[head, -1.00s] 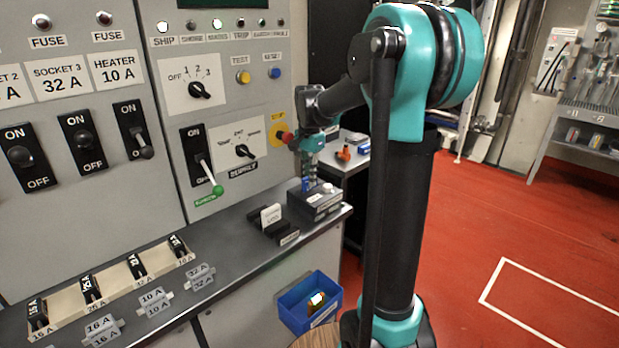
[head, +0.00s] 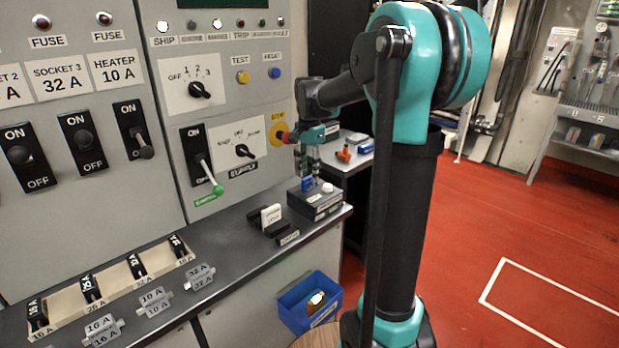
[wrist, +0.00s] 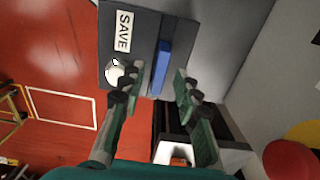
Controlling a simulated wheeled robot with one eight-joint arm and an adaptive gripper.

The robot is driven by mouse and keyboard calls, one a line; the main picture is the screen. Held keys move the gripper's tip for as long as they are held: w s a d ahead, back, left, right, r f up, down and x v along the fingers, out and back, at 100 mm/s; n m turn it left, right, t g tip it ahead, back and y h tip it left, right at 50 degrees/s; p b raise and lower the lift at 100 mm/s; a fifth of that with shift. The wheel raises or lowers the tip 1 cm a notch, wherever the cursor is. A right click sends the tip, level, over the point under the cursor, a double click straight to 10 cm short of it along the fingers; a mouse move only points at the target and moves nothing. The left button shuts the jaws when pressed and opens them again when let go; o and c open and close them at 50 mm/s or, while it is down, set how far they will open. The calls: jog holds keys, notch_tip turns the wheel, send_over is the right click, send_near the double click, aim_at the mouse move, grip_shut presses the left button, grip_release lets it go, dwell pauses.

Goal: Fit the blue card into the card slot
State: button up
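The blue card (wrist: 160,68) stands on edge in the slot line of the dark box (wrist: 136,40) labelled SAVE. It also shows in the head view (head: 307,184) as a small upright blue piece on top of the box (head: 316,206). My gripper (wrist: 156,82) is open, with one finger on each side of the card and a gap to both. In the head view my gripper (head: 309,174) is above the box at the right end of the counter. How deep the card sits cannot be told.
A white knob (wrist: 114,70) stands on the box beside the card. A holder with a white card (head: 271,215) is to the left of the box. The red stop button (head: 288,138) on the panel is close to my wrist. A blue bin (head: 293,312) is below the counter.

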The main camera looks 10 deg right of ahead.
aim_at(310, 177)
notch_tip(310, 177, up, 10)
dwell(0.4)
